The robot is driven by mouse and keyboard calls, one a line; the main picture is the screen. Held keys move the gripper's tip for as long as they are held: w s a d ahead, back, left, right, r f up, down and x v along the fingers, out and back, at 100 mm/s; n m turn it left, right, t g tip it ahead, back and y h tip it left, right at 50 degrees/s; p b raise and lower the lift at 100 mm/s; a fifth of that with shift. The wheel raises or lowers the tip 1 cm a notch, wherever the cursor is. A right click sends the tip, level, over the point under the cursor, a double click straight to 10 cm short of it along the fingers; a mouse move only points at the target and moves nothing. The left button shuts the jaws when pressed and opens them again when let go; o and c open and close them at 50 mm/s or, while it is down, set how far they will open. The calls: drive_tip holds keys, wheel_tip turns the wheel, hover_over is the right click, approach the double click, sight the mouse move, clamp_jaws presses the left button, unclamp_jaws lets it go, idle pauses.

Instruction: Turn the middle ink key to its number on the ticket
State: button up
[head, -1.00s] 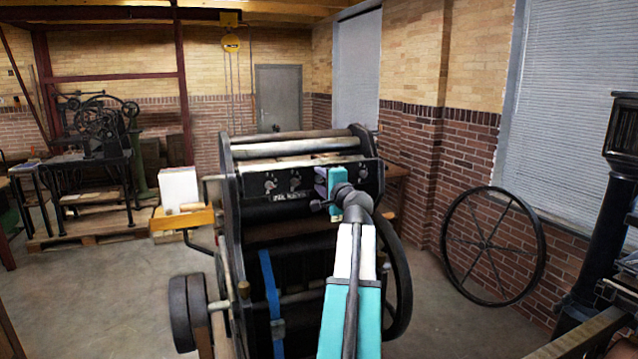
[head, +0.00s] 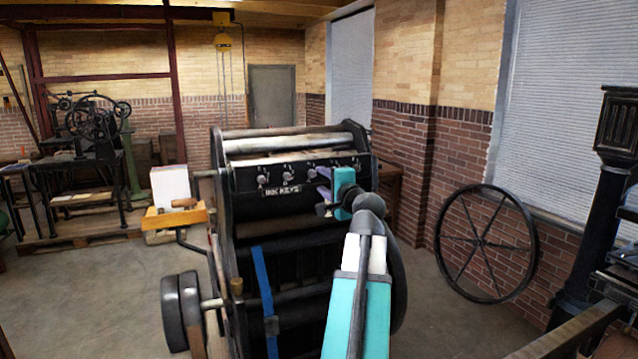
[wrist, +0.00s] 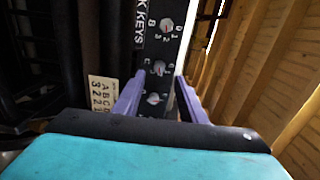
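The dark ink key panel (head: 244,182) runs across the press and bears a row of small pale keys. The middle key (head: 311,172) shows just left of my gripper (head: 327,193). In the wrist view the panel stands on end. The B key (wrist: 167,25) is at the top, the middle key C (wrist: 158,68) is below it, and another key (wrist: 153,99) is lower. My gripper (wrist: 160,77) is open and empty; its purple fingertips flank the panel around key C, with contact not visible. The ticket (wrist: 102,93) shows letters over numbers, apparently 2 under C.
A spoked wheel (head: 486,243) leans on the brick wall at right. A black column (head: 603,190) stands at far right. Floor at left is open.

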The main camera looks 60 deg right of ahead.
drive_tip(key=b+v, duration=0.1)
drive_tip(key=v, duration=0.5)
idle(0.6)
